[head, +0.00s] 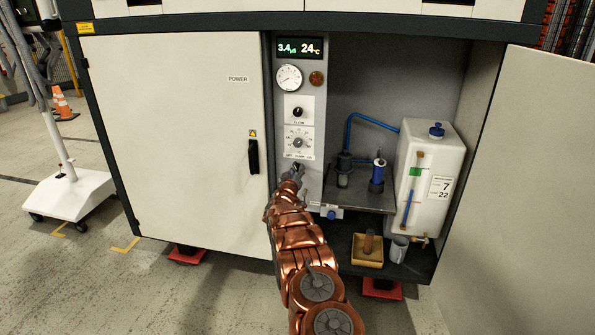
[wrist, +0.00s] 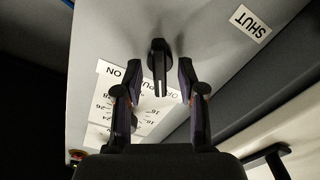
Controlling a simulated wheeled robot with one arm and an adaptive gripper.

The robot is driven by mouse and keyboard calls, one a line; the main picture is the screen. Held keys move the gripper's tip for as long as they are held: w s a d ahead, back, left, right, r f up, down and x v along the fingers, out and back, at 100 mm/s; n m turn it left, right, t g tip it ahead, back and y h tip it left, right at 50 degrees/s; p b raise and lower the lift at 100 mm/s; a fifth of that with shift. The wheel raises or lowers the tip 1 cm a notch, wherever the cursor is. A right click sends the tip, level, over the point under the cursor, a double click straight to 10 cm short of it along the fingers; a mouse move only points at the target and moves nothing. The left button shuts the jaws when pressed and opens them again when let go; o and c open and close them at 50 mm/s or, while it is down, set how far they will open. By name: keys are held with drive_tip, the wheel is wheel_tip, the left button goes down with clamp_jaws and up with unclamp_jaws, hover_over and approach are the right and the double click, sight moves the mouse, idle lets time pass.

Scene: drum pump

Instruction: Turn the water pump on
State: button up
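The pump switch, a black knob with a long grip (wrist: 158,60), sits on the grey control panel (head: 314,103). In the wrist view it stands between my gripper's fingertips (wrist: 160,72), with a gap on each side. Its grip points down the picture toward the white label (wrist: 112,72), which reads ON, PUMP and OFF upside down and is partly covered by the fingers. My gripper (head: 296,170) is open, at the panel just below the pump label (head: 299,157) in the head view, where arm and gripper largely hide the knob. I cannot tell whether a finger touches it.
Above are a dial (head: 298,141), a small knob (head: 297,112), a gauge (head: 289,78) and a lit display (head: 299,48). The closed POWER door (head: 180,120) is left. Right are a shelf (head: 362,200), a white tank (head: 432,165) and an open door (head: 525,180).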

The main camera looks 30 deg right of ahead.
drive_tip(key=shift+w+d+r, duration=0.1)
drive_tip(key=shift+w+d, duration=0.3)
drive_tip(key=shift+w, duration=0.05)
clamp_jaws()
idle(0.4)
